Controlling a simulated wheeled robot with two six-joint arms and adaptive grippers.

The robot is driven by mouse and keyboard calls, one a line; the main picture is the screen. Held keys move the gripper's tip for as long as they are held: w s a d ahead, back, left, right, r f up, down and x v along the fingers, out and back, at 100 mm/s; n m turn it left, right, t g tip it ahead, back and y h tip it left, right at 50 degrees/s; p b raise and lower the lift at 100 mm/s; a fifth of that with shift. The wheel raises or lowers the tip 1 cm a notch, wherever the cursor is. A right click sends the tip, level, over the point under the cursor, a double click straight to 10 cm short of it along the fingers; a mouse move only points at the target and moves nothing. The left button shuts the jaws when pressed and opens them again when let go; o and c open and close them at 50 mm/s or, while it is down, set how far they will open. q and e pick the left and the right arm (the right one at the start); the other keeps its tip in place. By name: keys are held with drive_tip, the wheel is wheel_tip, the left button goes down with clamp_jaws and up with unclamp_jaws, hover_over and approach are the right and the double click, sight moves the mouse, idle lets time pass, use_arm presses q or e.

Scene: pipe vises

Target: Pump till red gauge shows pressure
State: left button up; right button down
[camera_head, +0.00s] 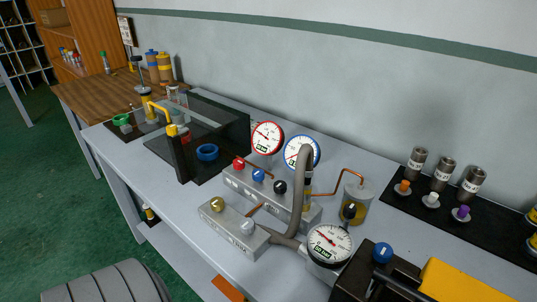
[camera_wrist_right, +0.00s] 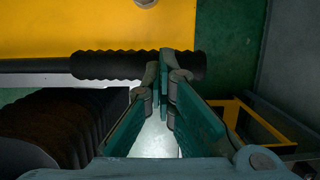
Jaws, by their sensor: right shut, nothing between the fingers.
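The red-rimmed gauge (camera_head: 267,138) stands upright on a grey valve block (camera_head: 270,195); its needle is too small to read surely. Beside it is a blue-rimmed gauge (camera_head: 301,152). A black-rimmed gauge (camera_head: 330,243) sits nearer, by the pump. The yellow and black pump body (camera_head: 455,283) is cut off at the lower right. In the right wrist view, a black ribbed handle grip (camera_wrist_right: 110,65) lies across a yellow body. My right gripper (camera_wrist_right: 164,62) is shut and empty, its fingertips overlapping the grip's right part in the picture; I cannot tell whether they touch. My left gripper is out of view.
Red, blue and black knobs (camera_head: 258,175) top the valve block. A thick grey hose (camera_head: 302,190) arches before the gauges. A black mat (camera_head: 440,207) with cylinders and coloured knobs lies right.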

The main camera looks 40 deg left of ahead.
drive_tip(key=shift+d+f+b, duration=0.1)
drive_tip(key=shift+f+b, duration=1.1)
drive_tip(key=shift+f, duration=0.25)
drive_tip(key=shift+s+r, duration=0.1)
drive_tip(key=shift+s, duration=0.1)
drive_tip(key=shift+r, duration=0.1)
drive_tip(key=r+p, duration=0.6)
drive_tip(key=r, duration=0.1)
drive_tip(key=shift+w+a+r, duration=0.1)
drive_tip(key=shift+w+a, duration=0.05)
drive_tip(key=shift+a, duration=0.1)
drive_tip(key=shift+a+r, duration=0.2)
wheel_tip(320, 180, up, 7)
drive_tip(key=a+p, duration=0.1)
drive_tip(key=p, duration=0.9)
drive_tip(key=shift+a, duration=0.4)
drive_tip(key=shift+r, duration=0.1)
